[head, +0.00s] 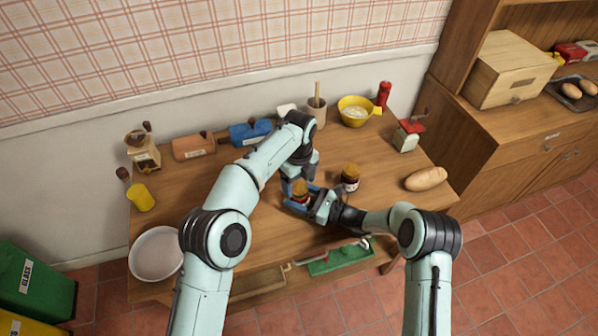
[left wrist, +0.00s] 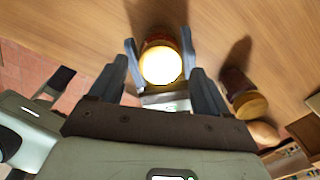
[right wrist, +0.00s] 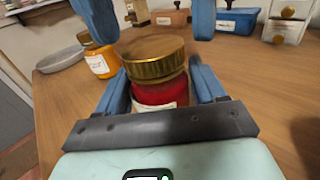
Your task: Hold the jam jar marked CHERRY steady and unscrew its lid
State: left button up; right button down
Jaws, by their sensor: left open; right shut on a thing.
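A jam jar with red contents and a gold lid (right wrist: 155,58) stands upright on the table; its white label (right wrist: 155,106) is too small to read. My right gripper (right wrist: 160,88) is shut on the jar's body from the side. My left gripper (left wrist: 160,82) points down from above, open, its fingers on either side of the lid (left wrist: 160,64) with gaps showing. In the head view the jar (head: 301,188) is partly hidden by my grippers. A second gold-lidded jar (head: 350,178) stands to its right, also in the left wrist view (left wrist: 246,100).
An orange jar (right wrist: 99,62) stands behind to the left in the right wrist view. A red box (head: 193,147), blue box (head: 250,132), grinder (head: 143,152) and yellow bowl (head: 356,110) line the back. Bread (head: 426,179) lies right, a white bowl (head: 156,254) front left.

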pick_arm(q)
jog(key=shift+f, duration=0.9)
jog(key=c, duration=1.1)
jog(key=shift+n, duration=0.3)
